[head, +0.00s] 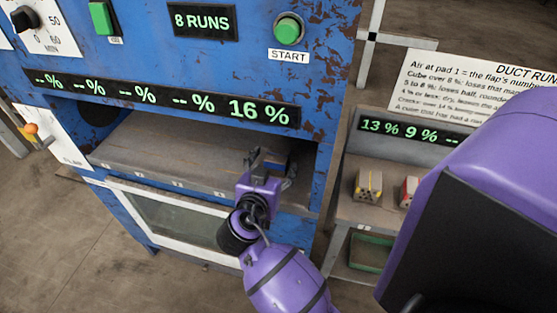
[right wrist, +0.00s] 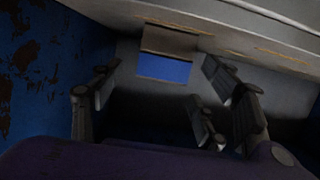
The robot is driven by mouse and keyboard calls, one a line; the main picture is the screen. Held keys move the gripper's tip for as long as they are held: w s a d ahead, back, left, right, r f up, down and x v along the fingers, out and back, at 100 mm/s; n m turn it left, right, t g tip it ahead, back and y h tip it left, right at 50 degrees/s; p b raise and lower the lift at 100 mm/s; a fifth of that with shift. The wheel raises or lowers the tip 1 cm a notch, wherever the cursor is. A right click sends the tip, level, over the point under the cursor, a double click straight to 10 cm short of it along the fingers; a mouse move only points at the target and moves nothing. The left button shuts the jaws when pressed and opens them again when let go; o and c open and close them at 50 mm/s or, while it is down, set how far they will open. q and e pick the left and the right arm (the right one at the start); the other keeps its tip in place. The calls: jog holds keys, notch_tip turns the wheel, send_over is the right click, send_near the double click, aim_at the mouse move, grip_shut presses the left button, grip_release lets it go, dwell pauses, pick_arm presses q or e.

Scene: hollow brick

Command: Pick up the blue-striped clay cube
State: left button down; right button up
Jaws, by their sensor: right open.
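The blue-striped clay cube (right wrist: 165,69) shows in the right wrist view as a tan block with a broad blue band. It lies ahead of my right gripper (right wrist: 168,88), whose fingers are spread on either side with a gap. I cannot tell how deep the cube sits between them. In the head view my right gripper (head: 268,163) reaches into the blue machine's open chamber, at the right end of its shelf. There the fingers largely hide the cube. My left gripper is not in view.
The blue machine (head: 335,75) has side walls close around the gripper and a display panel above the opening. Its chamber shelf (head: 165,150) is clear to the left. On a rack at right stand a yellow-striped cube (head: 368,186) and a red-marked cube (head: 409,191).

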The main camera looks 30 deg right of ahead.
aim_at(277, 158)
jog(key=p+x, duration=0.1)
jog(key=x, duration=0.3)
jog(key=shift+w+r, duration=0.15)
jog(key=shift+w+d+f, duration=0.2)
jog(key=shift+d+f, duration=0.05)
jog(key=shift+f, duration=0.05)
jog(key=shift+s, duration=0.1)
jog(key=c, duration=1.2)
jog(key=shift+a, duration=0.1)
jog(key=shift+c, duration=0.2)
